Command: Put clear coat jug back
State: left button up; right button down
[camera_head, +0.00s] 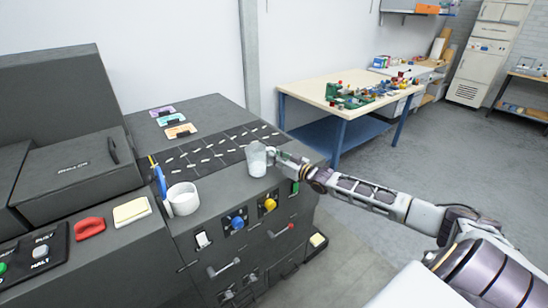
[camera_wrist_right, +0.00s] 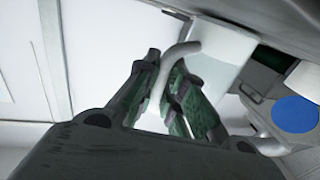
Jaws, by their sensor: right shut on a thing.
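The clear coat jug (camera_head: 257,161) is a small translucent cup with a whitish content low in it. It appears upright at the right end of the black marked mat (camera_head: 205,153) on the dark machine top. I cannot tell whether its base touches the surface. My right gripper (camera_head: 274,157) reaches in from the right and is shut on the jug's handle. In the right wrist view the pale curved handle (camera_wrist_right: 172,70) lies between the green-padded fingers (camera_wrist_right: 165,100), with the jug body (camera_wrist_right: 217,58) beyond. My left gripper is not in view.
A white cup (camera_head: 183,199) stands nearer, beside a blue-handled tool (camera_head: 160,181). Three coloured cards (camera_head: 174,120) lie behind the mat. A worktable (camera_head: 310,91) with toy-like parts stands beyond.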

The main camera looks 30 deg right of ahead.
jog(key=shift+f, duration=0.1)
jog(key=c, duration=1.5)
grip_release()
jog(key=shift+s, duration=0.1)
jog(key=shift+p+v, duration=0.35)
jog(key=shift+v, duration=2.55)
jog(key=shift+p+v, duration=0.7)
jog(key=shift+v, duration=2.25)
